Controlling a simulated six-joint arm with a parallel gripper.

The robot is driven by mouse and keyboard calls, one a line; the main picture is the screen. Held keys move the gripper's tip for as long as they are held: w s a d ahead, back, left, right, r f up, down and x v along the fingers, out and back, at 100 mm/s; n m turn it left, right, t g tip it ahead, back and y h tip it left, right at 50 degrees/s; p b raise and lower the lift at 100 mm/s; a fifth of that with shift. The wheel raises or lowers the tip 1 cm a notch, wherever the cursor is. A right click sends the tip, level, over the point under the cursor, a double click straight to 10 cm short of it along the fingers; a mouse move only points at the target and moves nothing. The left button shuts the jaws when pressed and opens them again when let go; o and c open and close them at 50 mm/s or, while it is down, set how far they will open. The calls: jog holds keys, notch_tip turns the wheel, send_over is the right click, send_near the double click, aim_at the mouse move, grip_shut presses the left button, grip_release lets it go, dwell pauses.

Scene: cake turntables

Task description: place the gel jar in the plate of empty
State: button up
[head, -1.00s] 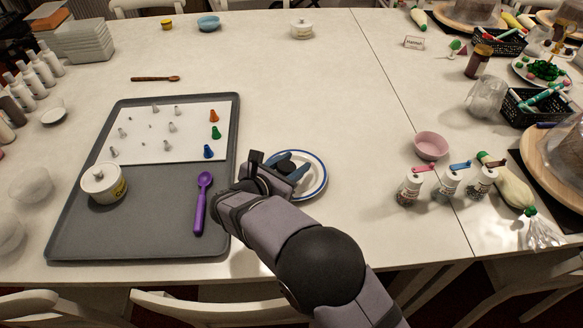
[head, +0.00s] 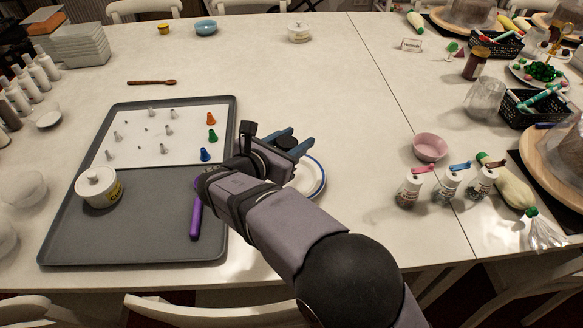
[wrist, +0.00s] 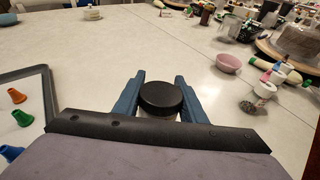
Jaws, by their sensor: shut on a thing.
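The gel jar (wrist: 161,97), with a black lid and a pale body mostly hidden below it, is between the blue fingers of my gripper (wrist: 161,92) in the wrist view. In the head view my gripper (head: 292,143) is shut on the jar, whose dark lid (head: 287,142) shows between the fingers. The white plate with a blue rim (head: 314,180) lies on the table, partly hidden by my arm. The jar appears over or beyond the plate's far edge; its height above the table is hard to tell.
A grey tray (head: 130,236) left of the plate holds piping tips, a white lidded tub (head: 99,187) and a purple scoop (head: 196,219). A pink bowl (head: 430,148) and several shaker bottles (head: 447,184) stand to the right.

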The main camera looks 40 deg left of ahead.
aim_at(300, 179)
jog(key=shift+w+d+r+t+b, duration=0.1)
jog(key=shift+w+d+t+b, duration=0.2)
jog(key=shift+t+b, duration=0.4)
jog(key=shift+w+d+r+t+b, duration=0.1)
jog(key=shift+d+t+b, duration=0.3)
jog(key=shift+b, duration=0.45)
jog(key=shift+f+b, duration=0.35)
jog(key=shift+f, duration=4.6)
jog(key=shift+f, duration=0.2)
jog(key=o, duration=1.2)
jog(key=shift+c, duration=0.2)
jog(key=shift+r, duration=0.1)
